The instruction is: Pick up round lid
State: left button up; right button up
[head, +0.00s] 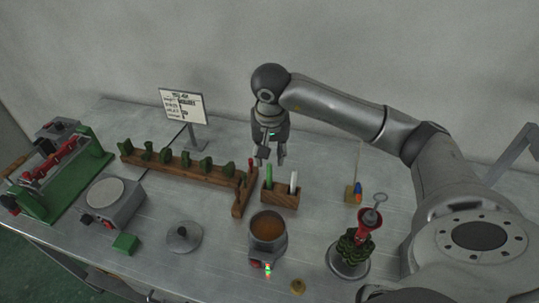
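The round lid (184,238) is a grey metal disc with a dark knob in its middle. It lies flat on the table, left of the wax pot (267,227), which stands open with brown-orange wax inside. My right gripper (270,160) hangs fingers down towards the back of the table, above and behind a small wooden holder. It is well apart from the lid, up and to the right of it. Its fingers are spread and I see nothing between them. My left gripper is out of view.
A wooden holder (279,197) with a green and a white stick stands below my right gripper. A wooden rack (180,170) with green pieces runs behind the lid. A green block (125,243) and a grey hotplate device (112,203) are left. A green tree on a stand (349,262) is right.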

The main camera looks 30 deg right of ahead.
aim_at(185, 236)
jog(key=k+j, duration=1.2)
jog(key=k, duration=0.1)
